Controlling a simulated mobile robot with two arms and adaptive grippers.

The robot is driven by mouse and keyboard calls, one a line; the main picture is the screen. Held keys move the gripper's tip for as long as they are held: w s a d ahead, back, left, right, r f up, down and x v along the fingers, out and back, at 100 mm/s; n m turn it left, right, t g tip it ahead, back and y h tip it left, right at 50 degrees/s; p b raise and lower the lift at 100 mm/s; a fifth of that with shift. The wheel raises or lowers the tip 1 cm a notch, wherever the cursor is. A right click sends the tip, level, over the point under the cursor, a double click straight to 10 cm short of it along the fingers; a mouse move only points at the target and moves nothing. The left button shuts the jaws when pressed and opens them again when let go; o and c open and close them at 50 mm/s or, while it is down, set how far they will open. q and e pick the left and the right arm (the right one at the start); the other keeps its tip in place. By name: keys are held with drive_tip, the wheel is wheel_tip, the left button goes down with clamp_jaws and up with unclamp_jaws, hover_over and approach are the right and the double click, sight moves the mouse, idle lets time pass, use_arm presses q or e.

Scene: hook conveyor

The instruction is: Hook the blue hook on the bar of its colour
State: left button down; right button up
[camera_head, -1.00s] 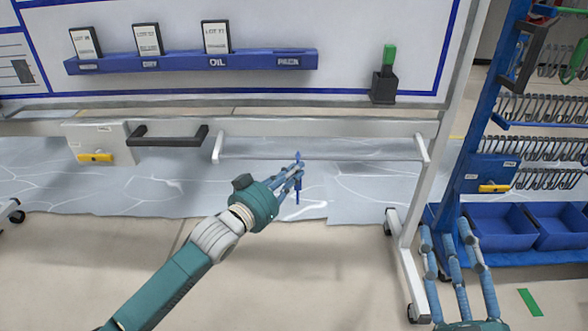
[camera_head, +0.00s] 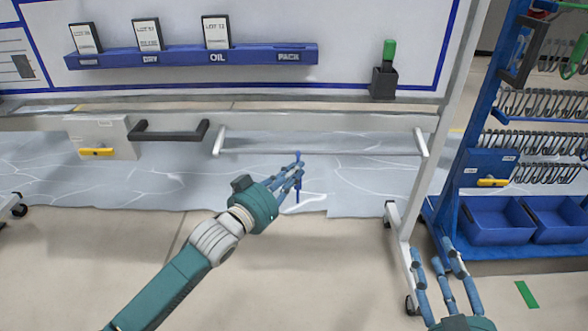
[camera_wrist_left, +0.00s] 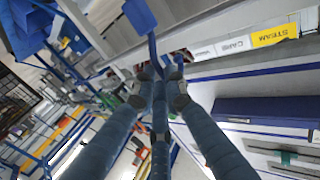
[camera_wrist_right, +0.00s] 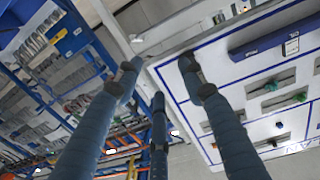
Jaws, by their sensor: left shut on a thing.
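The blue hook (camera_head: 298,187) is upright in the fingers of my left gripper (camera_head: 294,173), in front of a pale horizontal bar (camera_head: 360,153). Its top overlaps the bar in the head view, and I cannot tell whether they touch. In the left wrist view a blue piece of the hook (camera_wrist_left: 139,15) shows beyond the fingertips (camera_wrist_left: 158,75); its gripped part is mostly hidden.
A blue rack (camera_head: 462,140) with several metal hooks and blue bins (camera_head: 495,222) stands at right, beside the white frame post (camera_head: 440,120). A black handle (camera_head: 168,136) is left of the bar. A blue label ledge (camera_head: 185,58) is above. The floor in front is clear.

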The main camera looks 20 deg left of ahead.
use_arm(q)
drive_tip(key=s+d+p, duration=0.2)
drive_tip(key=s+p, duration=0.2)
drive_tip(key=s, duration=0.3)
use_arm(e)
drive_tip(key=s+d+f+g+h, duration=0.1)
drive_tip(key=s+d+f+g, duration=0.2)
drive_tip(key=s+f+g, duration=0.2)
drive_tip(key=s+d+f+g+h, duration=0.2)
drive_tip(key=s+f+g, duration=0.4)
drive_tip(key=s+f, duration=0.3)
drive_tip(key=shift+s+d+f+m, duration=0.35)
drive_tip(key=shift+d+f, duration=0.3)
drive_tip(key=shift+f, duration=1.65)
use_arm(q)
drive_tip(key=shift+s, duration=0.1)
use_arm(e)
drive_tip(key=shift+a+f, duration=0.1)
drive_tip(key=shift+a, duration=0.05)
